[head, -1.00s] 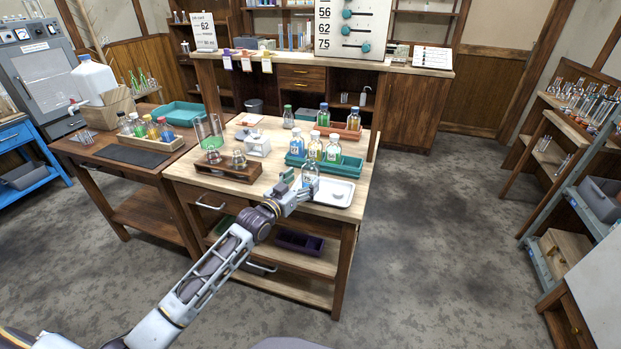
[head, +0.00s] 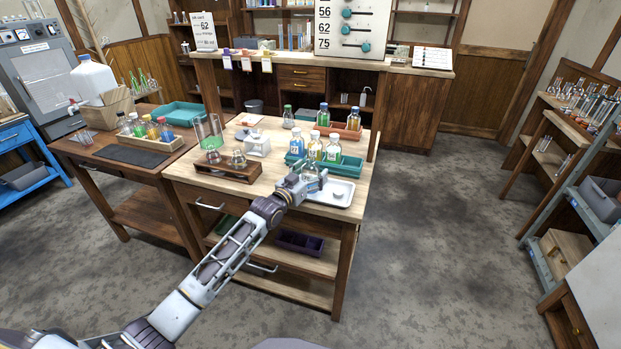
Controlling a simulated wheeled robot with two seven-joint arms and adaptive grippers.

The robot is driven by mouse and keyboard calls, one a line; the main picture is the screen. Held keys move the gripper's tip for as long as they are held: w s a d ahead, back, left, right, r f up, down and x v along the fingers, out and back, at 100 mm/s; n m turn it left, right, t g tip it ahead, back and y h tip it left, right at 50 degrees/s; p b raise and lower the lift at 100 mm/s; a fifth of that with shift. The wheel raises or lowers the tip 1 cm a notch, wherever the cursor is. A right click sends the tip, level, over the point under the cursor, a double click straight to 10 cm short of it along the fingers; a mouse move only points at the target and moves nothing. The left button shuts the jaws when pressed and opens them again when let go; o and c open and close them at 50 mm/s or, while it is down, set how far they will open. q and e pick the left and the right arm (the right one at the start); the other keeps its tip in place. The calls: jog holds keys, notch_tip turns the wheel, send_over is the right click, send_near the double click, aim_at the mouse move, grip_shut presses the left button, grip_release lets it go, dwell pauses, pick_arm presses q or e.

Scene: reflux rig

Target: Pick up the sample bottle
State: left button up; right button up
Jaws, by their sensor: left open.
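A clear bottle (head: 312,171), which looks like the sample bottle, stands at the left end of the white tray, in front of the teal rack. My left gripper (head: 303,178) is open and right at this bottle, covering its lower part. I cannot tell whether the fingers touch the glass. My right gripper is not in view.
The white tray (head: 340,195) holds a small pale item. Behind it, a teal rack (head: 350,168) holds several labelled bottles. A wooden block with small flasks (head: 228,172) stands to the left. A red-brown tray (head: 346,134) with bottles is farther back.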

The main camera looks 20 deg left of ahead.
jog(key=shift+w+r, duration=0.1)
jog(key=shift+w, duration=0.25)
pick_arm(q)
jog(key=c, duration=1.2)
jog(key=shift+c, duration=0.2)
jog(key=shift+r, duration=0.3)
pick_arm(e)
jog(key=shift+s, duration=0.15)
